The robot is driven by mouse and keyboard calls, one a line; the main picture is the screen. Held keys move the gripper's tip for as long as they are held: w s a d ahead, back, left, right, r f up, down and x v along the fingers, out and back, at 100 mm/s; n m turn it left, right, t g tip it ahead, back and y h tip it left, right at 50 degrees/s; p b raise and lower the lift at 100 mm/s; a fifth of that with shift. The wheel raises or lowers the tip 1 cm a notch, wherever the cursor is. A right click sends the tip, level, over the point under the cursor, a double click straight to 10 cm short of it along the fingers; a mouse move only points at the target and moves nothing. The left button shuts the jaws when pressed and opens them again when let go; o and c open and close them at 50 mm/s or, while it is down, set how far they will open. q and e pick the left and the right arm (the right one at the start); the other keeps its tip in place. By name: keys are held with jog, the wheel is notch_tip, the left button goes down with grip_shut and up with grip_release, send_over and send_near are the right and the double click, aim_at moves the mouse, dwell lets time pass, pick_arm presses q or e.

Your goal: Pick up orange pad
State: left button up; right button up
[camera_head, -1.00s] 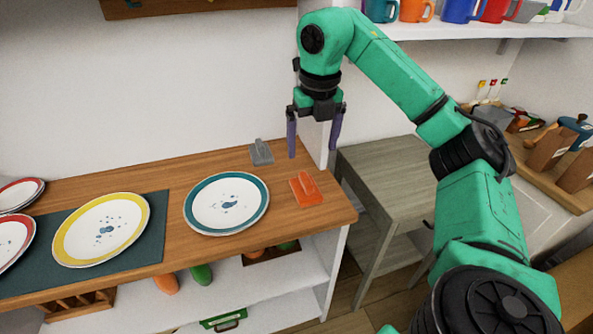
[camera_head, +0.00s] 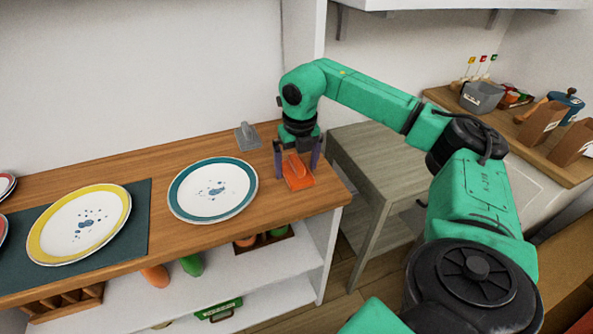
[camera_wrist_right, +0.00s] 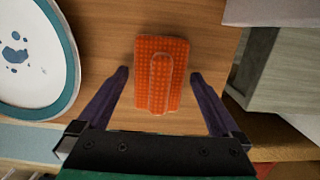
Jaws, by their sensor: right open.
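The orange pad (camera_head: 298,175) lies on the wooden counter near its right end, with its raised handle facing up. It also shows in the right wrist view (camera_wrist_right: 176,76), flat on the wood. My right gripper (camera_head: 296,168) is open just above the pad. In the right wrist view its two purple fingers (camera_wrist_right: 160,82) stand apart, one on each side of the pad's near end, and nothing is between them in contact. My left gripper is not in view.
A teal-rimmed plate (camera_head: 174,190) lies left of the pad, and a grey pad (camera_head: 247,137) lies behind it. A yellow-rimmed plate (camera_head: 40,238) rests on a dark mat (camera_head: 140,222). A lower grey table (camera_head: 356,150) stands right of the counter.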

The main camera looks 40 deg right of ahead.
jog(key=shift+r, duration=0.1)
jog(key=c, duration=1.2)
notch_tip(320, 180, up, 12)
jog(key=r+p, duration=0.1)
jog(key=p, duration=0.1)
notch_tip(320, 180, up, 7)
jog(key=p, duration=0.5)
send_over(296, 160)
